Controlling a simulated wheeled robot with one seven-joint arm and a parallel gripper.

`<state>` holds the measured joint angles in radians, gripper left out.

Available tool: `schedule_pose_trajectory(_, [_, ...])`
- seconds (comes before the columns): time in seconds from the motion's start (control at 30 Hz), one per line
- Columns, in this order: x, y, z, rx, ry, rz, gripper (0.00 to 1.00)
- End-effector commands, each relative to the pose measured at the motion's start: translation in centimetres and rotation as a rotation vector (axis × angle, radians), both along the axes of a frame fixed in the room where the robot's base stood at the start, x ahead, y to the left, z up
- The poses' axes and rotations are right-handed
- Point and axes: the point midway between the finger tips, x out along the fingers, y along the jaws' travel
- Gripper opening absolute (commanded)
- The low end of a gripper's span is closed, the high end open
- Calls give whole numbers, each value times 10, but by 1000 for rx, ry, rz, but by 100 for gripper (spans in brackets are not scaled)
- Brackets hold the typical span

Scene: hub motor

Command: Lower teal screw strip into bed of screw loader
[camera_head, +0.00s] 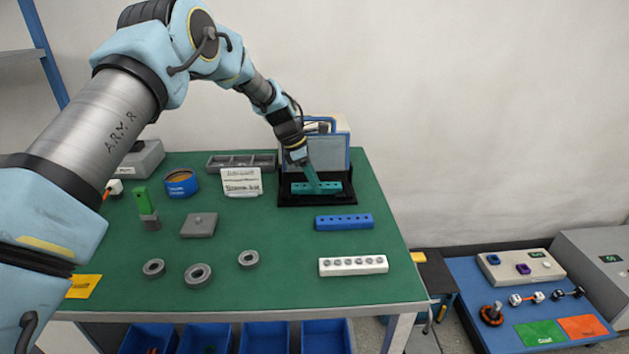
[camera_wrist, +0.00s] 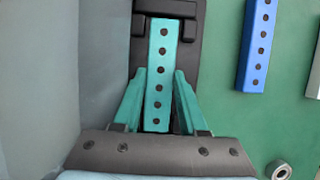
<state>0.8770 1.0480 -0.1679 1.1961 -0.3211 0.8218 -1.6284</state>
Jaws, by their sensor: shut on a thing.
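The teal screw strip (camera_head: 330,187) lies lengthwise over the black bed of the screw loader (camera_head: 318,201), which has a grey-blue housing behind it. In the wrist view, the strip (camera_wrist: 161,62) shows a row of dark holes and lines up with the black bed (camera_wrist: 204,55). My gripper (camera_head: 315,186) reaches down from above and is shut on the strip. Its teal fingers (camera_wrist: 158,95) flank the strip's sides. The strip sits inside the bed's outline; whether it touches the bed floor I cannot tell. The strip's underside is hidden.
A blue strip (camera_head: 344,222) and a white strip with rings (camera_head: 353,265) lie in front of the loader. A sign (camera_head: 242,182) and a grey tray (camera_head: 240,157) stand left of it. Grey rings (camera_head: 198,275) lie front left.

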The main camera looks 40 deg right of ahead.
Motion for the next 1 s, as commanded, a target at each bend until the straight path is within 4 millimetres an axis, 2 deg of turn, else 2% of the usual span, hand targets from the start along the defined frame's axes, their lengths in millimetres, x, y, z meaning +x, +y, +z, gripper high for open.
schedule_pose_trajectory(0.03, [0, 0, 0, 0, 0, 0, 44])
schedule_pose_trajectory(0.33, [1, -1, 0, -3, -2, 1, 77])
schedule_pose_trajectory(0.67, [4, 0, 7, -6, -6, 3, 77])
schedule_pose_trajectory(0.77, [9, 5, 20, -8, -9, 5, 77])
schedule_pose_trajectory(1.0, [21, 19, 65, -9, -10, 4, 77])
